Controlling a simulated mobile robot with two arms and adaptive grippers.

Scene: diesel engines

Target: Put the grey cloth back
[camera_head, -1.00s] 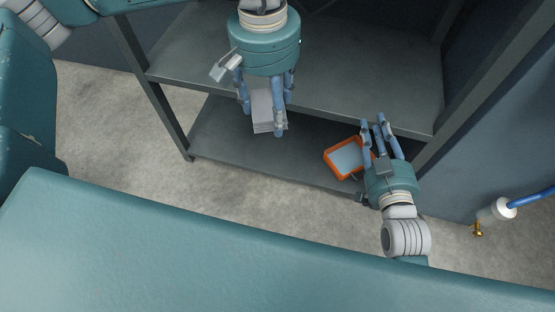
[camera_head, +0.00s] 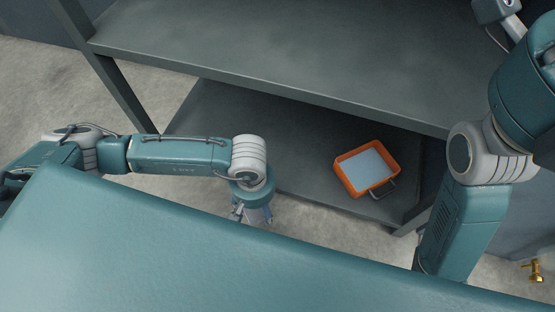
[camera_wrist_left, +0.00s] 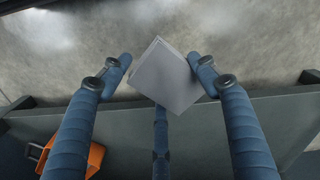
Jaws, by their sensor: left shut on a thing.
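My left gripper (camera_head: 254,212) hangs low in front of the shelf unit, pointing down near my own teal body. In the left wrist view its fingers (camera_wrist_left: 160,68) are closed around the grey cloth (camera_wrist_left: 168,78), a flat folded block held at a tilt. The concrete floor and a dark shelf edge lie beyond it. In the head view the cloth is hidden. My right arm stands at the right edge of the head view; its fingers are not seen.
An orange tray (camera_head: 344,175) with a light blue inside sits on the lower shelf (camera_head: 290,150); it also shows in the left wrist view (camera_wrist_left: 94,160). The upper shelf (camera_head: 290,45) looks bare. A brass fitting (camera_head: 534,270) is at the lower right.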

